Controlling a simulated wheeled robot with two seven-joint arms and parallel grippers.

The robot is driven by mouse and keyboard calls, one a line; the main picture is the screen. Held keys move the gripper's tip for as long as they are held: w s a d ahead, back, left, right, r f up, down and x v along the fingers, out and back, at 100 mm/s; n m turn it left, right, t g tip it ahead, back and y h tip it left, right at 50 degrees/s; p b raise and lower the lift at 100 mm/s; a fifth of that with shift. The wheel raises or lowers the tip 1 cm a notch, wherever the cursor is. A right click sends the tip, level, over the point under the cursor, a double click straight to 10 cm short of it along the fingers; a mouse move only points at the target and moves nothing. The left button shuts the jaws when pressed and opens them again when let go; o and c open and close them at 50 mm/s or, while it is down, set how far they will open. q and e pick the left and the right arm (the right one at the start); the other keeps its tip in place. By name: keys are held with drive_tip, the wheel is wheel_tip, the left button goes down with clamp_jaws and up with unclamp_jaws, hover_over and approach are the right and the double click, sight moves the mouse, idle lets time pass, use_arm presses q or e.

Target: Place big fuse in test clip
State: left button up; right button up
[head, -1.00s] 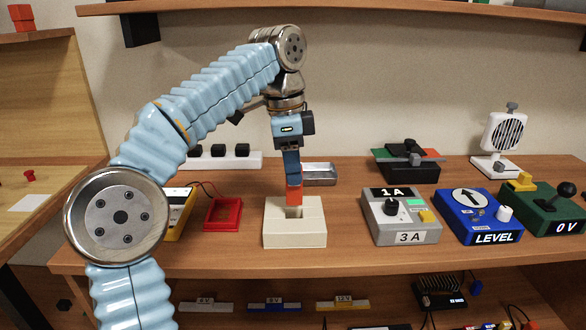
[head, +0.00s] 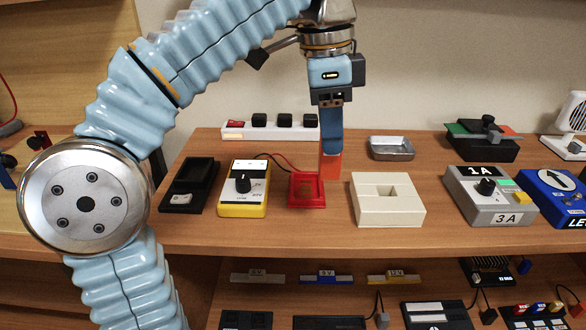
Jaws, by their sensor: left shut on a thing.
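My left gripper (head: 331,140) points down in the head view, shut on an orange-red block, which I take to be the big fuse (head: 330,168). The fuse hangs upright below the blue fingers, beside the right rear edge of a small red square holder (head: 306,203) in the picture. I take this holder to be the test clip; a wire joins it to a yellow meter (head: 243,207). A cream block (head: 387,220) with an empty-looking slot stands right of the fuse. The fuse's height above the table is hard to tell. My right gripper is not in view.
A black tray (head: 180,196) lies left of the meter. A white power strip (head: 250,130) and a metal dish (head: 391,153) are behind. A grey switch box (head: 484,203) and a blue box (head: 562,196) stand to the right.

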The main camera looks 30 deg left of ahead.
use_arm(q)
drive_tip(key=w+a+f, duration=0.2)
drive_tip(key=f, duration=0.1)
drive_tip(key=w+a+f+b, duration=0.1)
drive_tip(key=w+a+f, duration=0.2)
drive_tip(key=f, duration=0.1)
drive_tip(key=w+a+f, duration=0.3)
drive_tip(key=f, duration=0.1)
drive_tip(key=shift+a+f, duration=0.2)
drive_tip(key=shift+f, duration=0.3)
drive_tip(key=shift+f+b, duration=0.1)
drive_tip(key=shift+b, duration=0.2)
drive_tip(key=o, duration=1)
